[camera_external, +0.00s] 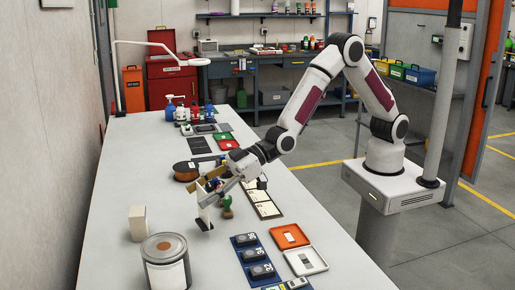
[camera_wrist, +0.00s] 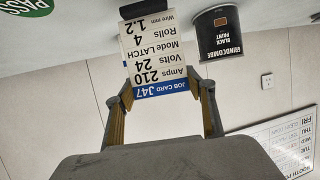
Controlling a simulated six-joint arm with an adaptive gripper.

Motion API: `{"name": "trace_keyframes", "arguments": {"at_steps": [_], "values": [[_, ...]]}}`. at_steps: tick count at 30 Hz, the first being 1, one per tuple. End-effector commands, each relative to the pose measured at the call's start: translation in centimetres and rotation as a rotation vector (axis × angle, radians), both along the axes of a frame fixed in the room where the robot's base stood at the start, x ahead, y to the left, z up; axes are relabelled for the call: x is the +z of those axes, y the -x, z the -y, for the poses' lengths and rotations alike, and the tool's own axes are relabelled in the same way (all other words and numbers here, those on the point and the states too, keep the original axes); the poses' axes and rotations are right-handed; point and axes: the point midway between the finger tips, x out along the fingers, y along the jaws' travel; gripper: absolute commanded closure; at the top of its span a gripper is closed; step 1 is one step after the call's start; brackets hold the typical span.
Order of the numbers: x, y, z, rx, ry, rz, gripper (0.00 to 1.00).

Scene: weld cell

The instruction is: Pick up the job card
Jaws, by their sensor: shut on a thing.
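The job card (camera_wrist: 158,55) is a white card with a blue band reading "JOB CARD J47". It appears upside down in the wrist view, with lines for amps, volts, mode, rolls and wire. My gripper (camera_wrist: 164,92) is shut on it, with one finger at each side near the blue band. A dark piece (camera_wrist: 145,9) shows at the card's far end. In the external view the card (camera_external: 204,213) hangs below my gripper (camera_external: 208,190), over the bench. Whether its lower end touches the bench is unclear.
A paint tin (camera_wrist: 220,34) stands close beyond the card; it also shows at the bench's front (camera_external: 166,262). Bare bench (camera_external: 215,265) lies in front.

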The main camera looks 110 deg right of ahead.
Motion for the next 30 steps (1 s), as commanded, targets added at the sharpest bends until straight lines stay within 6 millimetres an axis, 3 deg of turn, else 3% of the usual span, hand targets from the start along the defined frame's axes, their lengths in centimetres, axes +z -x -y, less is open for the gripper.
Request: {"name": "trace_keyframes", "arguments": {"at_steps": [9,15,30], "values": [[4.8,0.0,0.0,0.0,-0.001,0.003,0.81],[6.6,0.0,0.0,0.0,-0.002,0.003,0.81],[7.0,0.0,0.0,0.0,0.0,0.0,0.81]]}}
